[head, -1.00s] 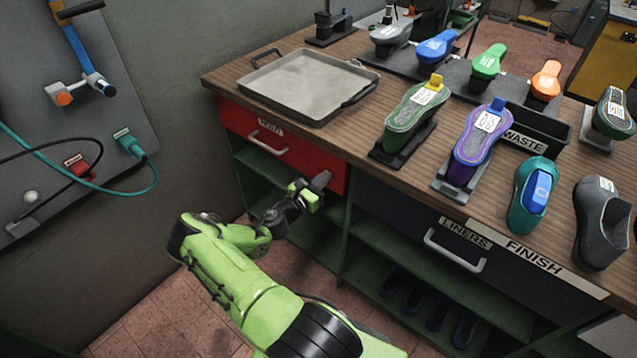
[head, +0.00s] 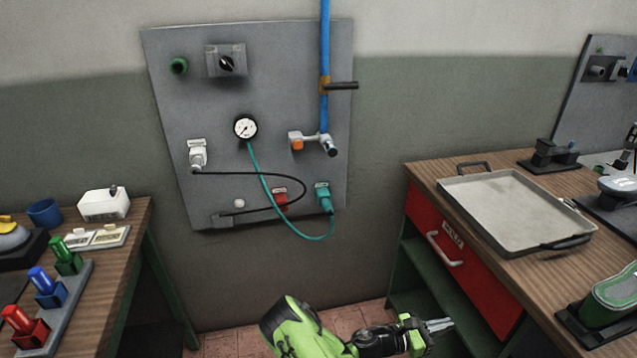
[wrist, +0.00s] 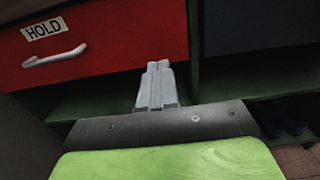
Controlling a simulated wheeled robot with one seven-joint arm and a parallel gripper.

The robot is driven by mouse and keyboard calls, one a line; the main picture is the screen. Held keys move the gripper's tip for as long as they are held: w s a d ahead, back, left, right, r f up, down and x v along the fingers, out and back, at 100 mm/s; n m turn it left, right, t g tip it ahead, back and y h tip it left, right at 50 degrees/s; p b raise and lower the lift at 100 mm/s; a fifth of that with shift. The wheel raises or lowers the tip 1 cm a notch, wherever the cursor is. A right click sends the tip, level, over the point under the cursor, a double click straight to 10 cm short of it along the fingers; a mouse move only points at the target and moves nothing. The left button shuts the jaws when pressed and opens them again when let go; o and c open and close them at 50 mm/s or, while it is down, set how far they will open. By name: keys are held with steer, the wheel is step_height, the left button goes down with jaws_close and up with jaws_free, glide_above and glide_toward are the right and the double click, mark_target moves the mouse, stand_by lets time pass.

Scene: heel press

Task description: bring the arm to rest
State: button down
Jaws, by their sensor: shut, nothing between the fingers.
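My gripper (head: 438,325) is at the end of my green arm, low in the head view. It is in front of the open green shelving under the right bench, below the red drawer (head: 478,262). In the wrist view my gripper (wrist: 157,68) has its two grey fingers together with nothing between them. They point toward the lower edge of the red drawer (wrist: 110,45), which is labelled HOLD and looks closed. I cannot tell from the picture whether the fingertips touch the drawer front.
A grey tray (head: 515,212) lies on the right bench. A wall panel (head: 180,115) carries a gauge (head: 245,128), a blue pipe (head: 324,60) and hoses. The left bench (head: 115,270) holds colored-handled tools. Floor shows between the benches.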

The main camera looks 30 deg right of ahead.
steer(key=w+a+r+m+t+y+p, duration=0.35)
steer(key=a+r+m+y, duration=1)
steer(key=a+r, duration=0.7)
steer(key=s+a+r+m+t+y+p, duration=0.1)
steer(key=s+a+r+t+y, duration=0.1)
steer(key=s+a+r, duration=0.3)
steer(key=s+a+r+m+t+y+p, duration=0.1)
steer(key=s+a+r+t, duration=0.3)
steer(key=a+r, duration=0.5)
steer(key=shift+s+a+r+y+p, duration=0.25)
steer(key=shift+s+r+y+p, duration=0.3)
steer(key=shift+s+p, duration=0.3)
